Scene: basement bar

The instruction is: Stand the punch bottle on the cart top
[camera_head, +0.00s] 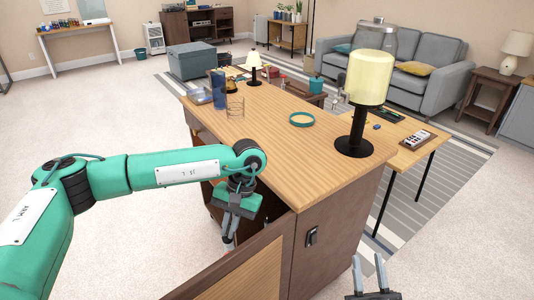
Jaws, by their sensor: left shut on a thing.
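A large wooden-topped unit (225,130) with dark sides stands before me; I cannot tell whether its top is the cart top. A door (250,272) stands open at its near end. My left gripper (229,243) points down behind the open door's top edge, beside the unit's open shelves. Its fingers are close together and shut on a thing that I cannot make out. I cannot pick out the punch bottle for certain. My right gripper (369,266) is open and empty at the bottom edge, right of the unit.
A yellow-shaded lamp (370,78) with a black base stands at the top's right end. A teal ring (302,119), a wire holder (235,105) and a blue cylinder (218,88) are also on top. A low table (405,157) stands to the right. Carpet at left is clear.

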